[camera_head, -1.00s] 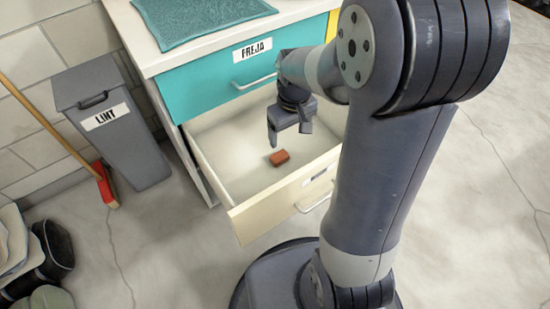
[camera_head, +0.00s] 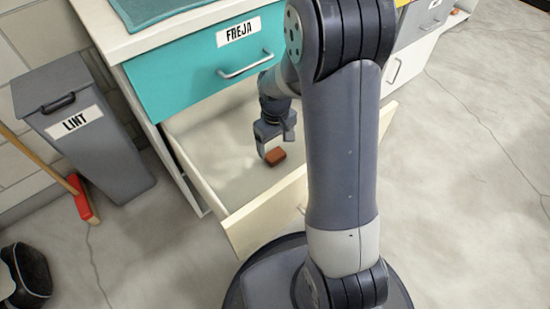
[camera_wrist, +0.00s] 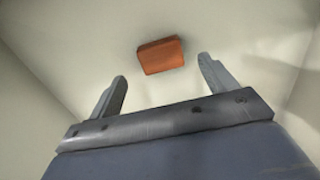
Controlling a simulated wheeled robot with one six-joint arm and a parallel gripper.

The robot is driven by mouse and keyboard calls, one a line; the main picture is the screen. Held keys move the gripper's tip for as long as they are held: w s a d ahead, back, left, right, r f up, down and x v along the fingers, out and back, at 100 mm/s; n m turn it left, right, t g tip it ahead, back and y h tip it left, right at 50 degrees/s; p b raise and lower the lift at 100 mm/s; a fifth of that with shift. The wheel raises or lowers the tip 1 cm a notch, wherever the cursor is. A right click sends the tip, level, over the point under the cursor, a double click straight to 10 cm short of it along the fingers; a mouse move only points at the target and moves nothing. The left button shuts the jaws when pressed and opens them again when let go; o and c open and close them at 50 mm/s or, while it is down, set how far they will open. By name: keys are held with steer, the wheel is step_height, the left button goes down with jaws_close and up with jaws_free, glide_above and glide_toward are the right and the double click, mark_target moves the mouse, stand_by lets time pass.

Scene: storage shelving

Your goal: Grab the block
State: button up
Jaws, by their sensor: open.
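The block (camera_head: 275,157) is a small reddish-brown piece lying on the floor of an open cream drawer (camera_head: 245,226). My gripper (camera_head: 268,150) is inside the drawer space, pointing down, with a finger close to the block in the head view. In the wrist view, my gripper (camera_wrist: 160,87) is open with its two fingers apart and nothing between them. The block (camera_wrist: 161,55) lies just beyond the fingertips, roughly centred between them. I cannot tell from these views whether a finger touches it.
The drawer walls surround my gripper. A closed teal drawer (camera_head: 180,85) labelled FREJA, with a metal handle (camera_head: 246,68), is above. A grey LINT bin (camera_head: 95,150) and a red broom (camera_head: 82,200) stand at the left.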

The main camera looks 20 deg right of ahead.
mark_target(274, 154)
step_height(274, 154, down, 5)
steer(key=b, duration=0.2)
steer(key=shift+a+b, duration=0.1)
steer(key=shift+b, duration=0.25)
steer(key=shift+c, duration=0.3)
steer(key=shift+r, duration=0.1)
steer(key=c, duration=1)
